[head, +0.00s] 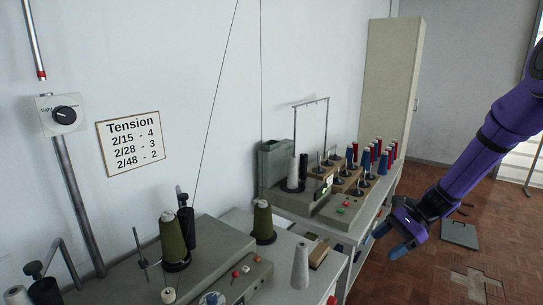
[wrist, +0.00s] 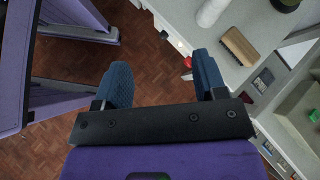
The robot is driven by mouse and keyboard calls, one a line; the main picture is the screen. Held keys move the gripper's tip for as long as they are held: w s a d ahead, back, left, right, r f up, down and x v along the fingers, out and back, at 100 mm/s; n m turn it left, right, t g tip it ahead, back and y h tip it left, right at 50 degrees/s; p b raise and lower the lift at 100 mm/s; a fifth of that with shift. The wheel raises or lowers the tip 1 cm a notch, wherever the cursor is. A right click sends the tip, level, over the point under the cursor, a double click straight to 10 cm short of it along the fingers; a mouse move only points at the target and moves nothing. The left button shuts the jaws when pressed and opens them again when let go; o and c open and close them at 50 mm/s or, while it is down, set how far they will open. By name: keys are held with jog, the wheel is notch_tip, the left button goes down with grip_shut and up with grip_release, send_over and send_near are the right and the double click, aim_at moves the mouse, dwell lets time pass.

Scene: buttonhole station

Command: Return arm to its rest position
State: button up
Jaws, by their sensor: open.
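My purple arm comes in from the right edge of the head view. My gripper (head: 392,243) hangs in the air over the floor, to the right of the workbench. In the wrist view, my gripper (wrist: 160,85) has its two blue fingers well apart, with only the brown floor (wrist: 160,50) between them. It is open and empty. The bench corner shows just beyond the right finger in the wrist view, and I cannot tell the exact gap.
The bench holds a grey machine (head: 215,265), green cones (head: 263,222), a white cone (head: 300,266) and a wooden brush (wrist: 239,46). Red and blue spools (head: 383,162) stand farther back. A tall cabinet (head: 390,80) is behind. A grey plate (head: 459,235) lies on the open floor.

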jog(key=s+a+r+n+t+h, duration=0.1)
jog(key=s+r+n+h, duration=0.25)
jog(key=s+r, duration=0.45)
jog(key=s+a+r+n+t+h, duration=0.1)
jog(key=s+a+r+n+h, duration=0.3)
jog(key=r, duration=0.7)
jog(key=s+d+r+n+t+h, duration=0.1)
jog(key=s+d+r+n+t, duration=0.1)
jog(key=s, duration=0.6)
jog(key=s+d+r+n+t+h, duration=0.1)
jog(key=s+d+r+n+t, duration=0.1)
jog(key=s+r+n, duration=0.2)
jog(key=s+r, duration=0.2)
jog(key=s, duration=0.2)
jog(key=shift+s+d+t+h, duration=0.15)
jog(key=shift+s+t+h, duration=0.1)
jog(key=shift+t+h, duration=0.15)
